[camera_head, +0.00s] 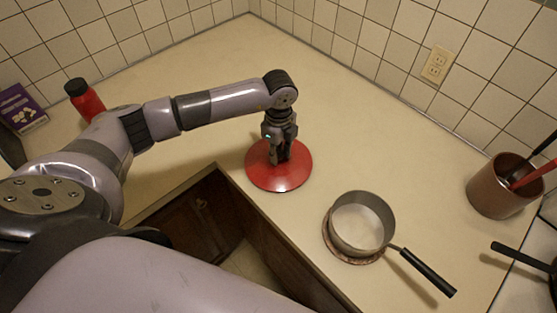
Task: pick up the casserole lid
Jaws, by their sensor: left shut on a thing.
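The casserole lid (285,181) is a round red disc near the inner corner of the counter. My left gripper (279,158) points down over the middle of the lid and is shut on it, where the fingers hide the part they hold. The lid looks level. I cannot tell whether it touches the counter or is slightly above it. My right gripper is not in view.
A saucepan (361,222) with a black handle (427,272) stands to the right of the lid. A brown crock (497,187) with utensils is at the far right. A red bottle (84,99) and a purple box (20,108) are at left. The back counter is clear.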

